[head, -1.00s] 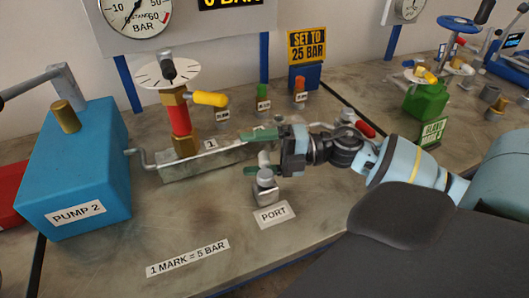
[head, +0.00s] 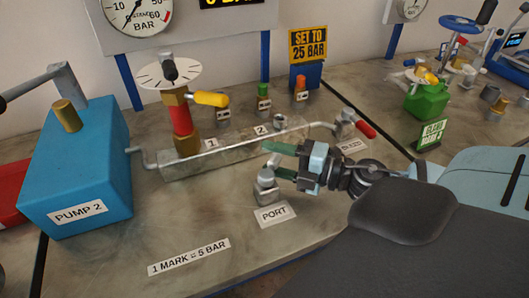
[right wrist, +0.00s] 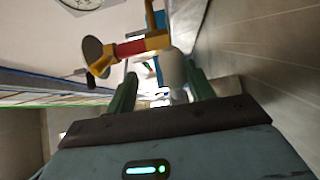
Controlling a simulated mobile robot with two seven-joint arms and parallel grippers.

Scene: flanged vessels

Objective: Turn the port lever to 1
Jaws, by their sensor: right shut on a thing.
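The port fitting (head: 266,188) is a grey metal piece behind the PORT label (head: 273,215) in the head view. A grey lever (head: 273,161) rises from it, partly hidden by my fingers. My right gripper (head: 276,161) has its green fingers on either side of this lever and is shut on it. In the right wrist view a pale rounded grip (right wrist: 172,70) lies between the green fingers. Labels 1 (head: 211,143) and 2 (head: 262,130) stand along the grey manifold bar (head: 205,162) behind. My left gripper is out of view.
The blue PUMP 2 box (head: 75,170) stands at left. A red and brass valve with a yellow handle (head: 210,99) stands behind the bar. A red BLEED lever (head: 365,129) is behind my right gripper.

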